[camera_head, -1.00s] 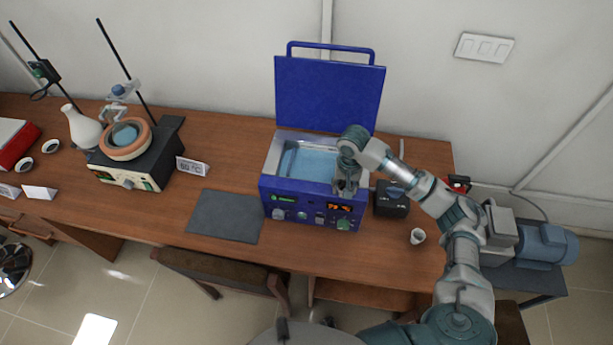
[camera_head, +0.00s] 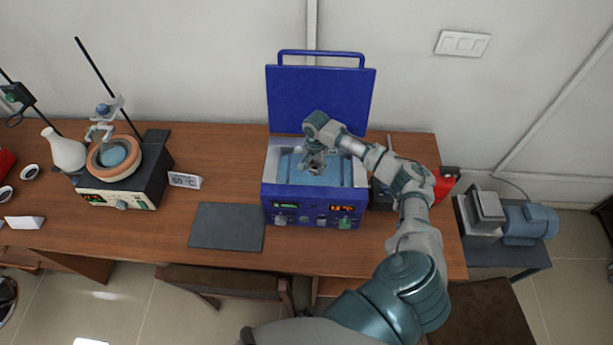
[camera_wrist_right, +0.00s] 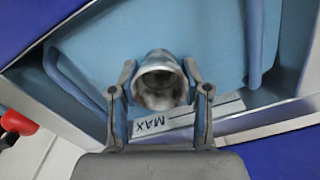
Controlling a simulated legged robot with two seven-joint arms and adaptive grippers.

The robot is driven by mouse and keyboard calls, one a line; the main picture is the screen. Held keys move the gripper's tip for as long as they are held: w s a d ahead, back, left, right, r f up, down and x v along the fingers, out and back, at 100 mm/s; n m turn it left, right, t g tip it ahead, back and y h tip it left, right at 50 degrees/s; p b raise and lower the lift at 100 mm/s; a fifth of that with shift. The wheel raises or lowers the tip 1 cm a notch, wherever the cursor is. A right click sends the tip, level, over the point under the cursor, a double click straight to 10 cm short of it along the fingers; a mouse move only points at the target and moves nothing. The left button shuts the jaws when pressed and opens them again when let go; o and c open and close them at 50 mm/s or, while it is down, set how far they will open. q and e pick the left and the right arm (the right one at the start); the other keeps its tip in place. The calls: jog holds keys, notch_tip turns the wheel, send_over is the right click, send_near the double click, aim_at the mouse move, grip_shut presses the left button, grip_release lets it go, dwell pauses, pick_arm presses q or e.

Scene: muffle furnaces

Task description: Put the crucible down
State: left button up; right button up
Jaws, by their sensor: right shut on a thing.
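The crucible (camera_wrist_right: 160,84) is a small pale grey cup with a round open mouth. In the right wrist view it sits between the two fingers of my right gripper (camera_wrist_right: 160,100), which is shut on it. In the head view my right gripper (camera_head: 313,166) is over the open blue water bath (camera_head: 312,200); the crucible is too small to make out there. Blue water (camera_wrist_right: 100,50) fills the wrist view behind the crucible. I cannot tell whether the crucible touches the water. My left gripper is not in view.
The bath's blue lid (camera_head: 320,98) stands open at the back. A dark grey mat (camera_head: 227,227) lies clear to the left of the bath. Farther left are a hot plate (camera_head: 128,190) with a bowl and a white vase (camera_head: 66,150). A MAX label (camera_wrist_right: 150,125) marks the bath's inner wall.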

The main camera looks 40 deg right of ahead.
aim_at(315, 181)
notch_tip(315, 181, down, 2)
jog(key=shift+s+d+f, duration=0.1)
jog(key=f, duration=0.3)
jog(key=shift+d+f, duration=0.25)
jog(key=shift+d, duration=0.1)
jog(key=shift+f, duration=0.3)
jog(key=shift+c, duration=0.5)
jog(key=shift+a+r, duration=0.1)
jog(key=shift+a, duration=0.1)
jog(key=o, duration=1.1)
jog(key=shift+a, duration=0.15)
